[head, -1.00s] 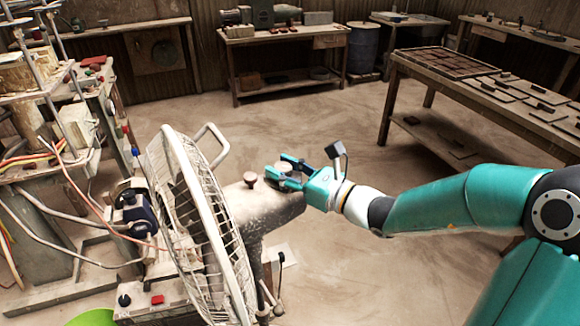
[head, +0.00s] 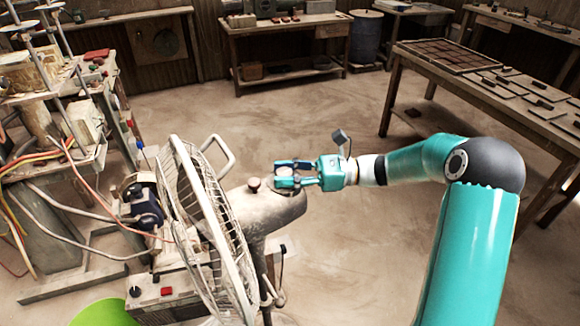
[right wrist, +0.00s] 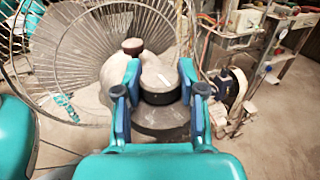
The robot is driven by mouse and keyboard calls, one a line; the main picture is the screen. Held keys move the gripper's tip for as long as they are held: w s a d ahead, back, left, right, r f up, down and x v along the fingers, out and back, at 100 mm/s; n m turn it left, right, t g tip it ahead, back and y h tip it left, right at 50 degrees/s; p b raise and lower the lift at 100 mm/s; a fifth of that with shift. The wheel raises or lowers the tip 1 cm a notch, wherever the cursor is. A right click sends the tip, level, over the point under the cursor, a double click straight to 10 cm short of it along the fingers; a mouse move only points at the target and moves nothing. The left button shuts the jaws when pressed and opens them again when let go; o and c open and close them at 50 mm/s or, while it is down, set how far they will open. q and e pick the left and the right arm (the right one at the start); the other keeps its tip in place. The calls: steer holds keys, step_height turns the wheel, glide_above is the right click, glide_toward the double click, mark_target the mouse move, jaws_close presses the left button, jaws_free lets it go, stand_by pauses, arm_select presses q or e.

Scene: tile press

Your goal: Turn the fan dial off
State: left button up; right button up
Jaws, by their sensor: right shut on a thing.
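The fan stands at the lower left of the head view, with its pale wire grille (head: 207,235) facing left and its dusty motor housing (head: 262,212) behind it. The fan dial (right wrist: 158,84) is a round dark knob with a pale top and a white mark, on the rear of the housing. My right gripper (head: 283,177) reaches in from the right; in the right wrist view (right wrist: 160,82) its blue fingers are shut on the dial, one on each side. The fingers partly hide the dial in the head view. My left gripper is not in view.
A small dark red knob (head: 254,184) stands on top of the housing, close to my fingers. A cluttered bench (head: 105,150) with hoses and cables is at the left. A long table (head: 490,90) with tiles stands at the right. The middle floor is clear.

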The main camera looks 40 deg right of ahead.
steer(key=shift+a+f+n+g+y, duration=0.15)
steer(key=shift+n+g+y, duration=0.15)
steer(key=shift+g+y, duration=0.15)
steer(key=o, duration=1.2)
steer(key=shift+c, duration=0.2)
steer(key=shift+s+d, duration=0.1)
steer(key=shift+d, duration=0.3)
steer(key=v, duration=1.1)
steer(key=shift+s, duration=0.15)
